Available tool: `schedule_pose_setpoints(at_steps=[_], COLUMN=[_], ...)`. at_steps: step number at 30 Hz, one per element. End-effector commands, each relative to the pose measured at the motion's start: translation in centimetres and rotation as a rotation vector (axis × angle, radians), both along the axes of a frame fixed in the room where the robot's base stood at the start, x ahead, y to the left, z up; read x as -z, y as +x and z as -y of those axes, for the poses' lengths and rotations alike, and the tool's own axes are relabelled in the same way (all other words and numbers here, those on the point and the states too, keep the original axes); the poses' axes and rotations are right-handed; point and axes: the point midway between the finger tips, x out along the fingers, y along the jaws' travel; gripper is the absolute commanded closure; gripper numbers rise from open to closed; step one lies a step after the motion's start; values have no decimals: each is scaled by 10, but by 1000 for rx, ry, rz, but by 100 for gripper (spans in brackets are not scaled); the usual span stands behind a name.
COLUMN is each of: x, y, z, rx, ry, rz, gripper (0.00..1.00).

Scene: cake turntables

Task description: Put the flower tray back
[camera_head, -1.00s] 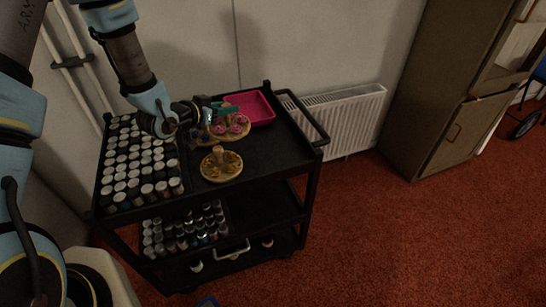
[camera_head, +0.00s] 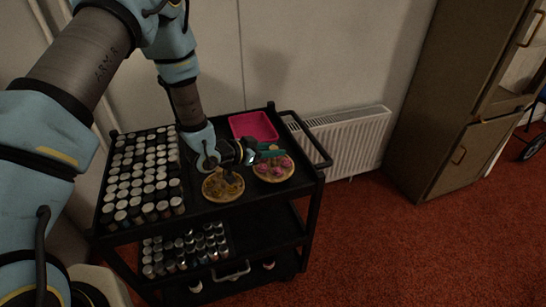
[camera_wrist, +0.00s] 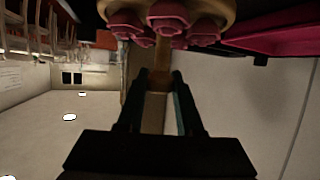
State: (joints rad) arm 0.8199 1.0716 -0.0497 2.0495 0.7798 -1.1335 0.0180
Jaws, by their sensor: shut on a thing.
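The flower tray (camera_head: 288,176) is a round wooden disc with pink flowers around a central post. In the head view it is at the right part of the cart's top shelf. My gripper (camera_head: 266,154) is shut on its post. In the wrist view the wooden post (camera_wrist: 162,65) is between the fingers (camera_wrist: 160,88), with pink flowers (camera_wrist: 168,14) at the top edge. I cannot tell whether the disc touches the shelf. A second round wooden tray (camera_head: 223,187) with yellowish pieces stands just left of it, partly under my arm.
A magenta bin (camera_head: 254,126) stands behind the flower tray. Rows of white-capped jars (camera_head: 143,178) fill the left of the black cart's top shelf (camera_head: 250,207). More jars (camera_head: 185,250) are on the lower shelf. A radiator (camera_head: 350,140) is at the wall behind.

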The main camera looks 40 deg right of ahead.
Motion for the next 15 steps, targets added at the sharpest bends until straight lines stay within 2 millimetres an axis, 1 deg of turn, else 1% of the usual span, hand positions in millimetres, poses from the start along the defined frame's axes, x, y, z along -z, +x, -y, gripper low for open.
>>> schedule_pose_setpoints(at_steps=[3, 7, 15], x=[16, 30, 33], y=[-1, 0, 0], z=[-1, -1, 0], rx=[1, 0, -1], ry=[3, 2, 0], rz=[-1, 0, 1], gripper=[100, 100, 100])
